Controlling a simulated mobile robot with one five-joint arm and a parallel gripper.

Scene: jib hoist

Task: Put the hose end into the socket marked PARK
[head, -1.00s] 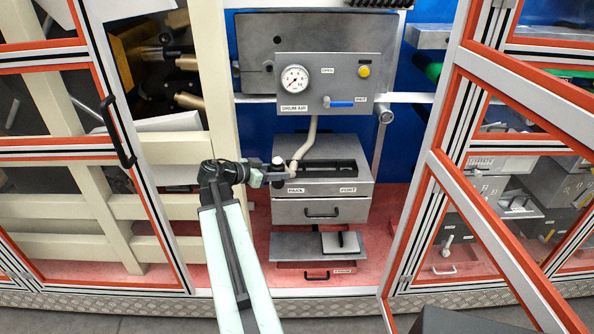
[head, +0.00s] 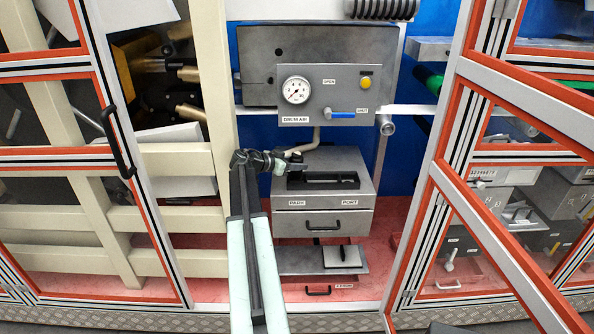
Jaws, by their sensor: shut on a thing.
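A grey box (head: 365,180) stands below the gauge panel, with a dark recessed slot (head: 325,181) in its top. The label at its front left reads PARK (head: 297,203); a second label is at the front right. The beige hose (head: 316,138) comes down from the panel and bends left to my gripper (head: 290,164). My gripper is shut on the hose end, which is mostly hidden by the jaws. It is above the back left of the box top, left of and behind the slot. I cannot make out separate socket openings or whether the hose end touches the box.
The gauge panel (head: 345,95), with a blue lever (head: 341,115) and yellow button, overhangs the box. A beige frame post (head: 215,90) stands close left of my arm. An open orange-edged door (head: 440,170) is at right. A lower grey plate (head: 300,262) lies below the box.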

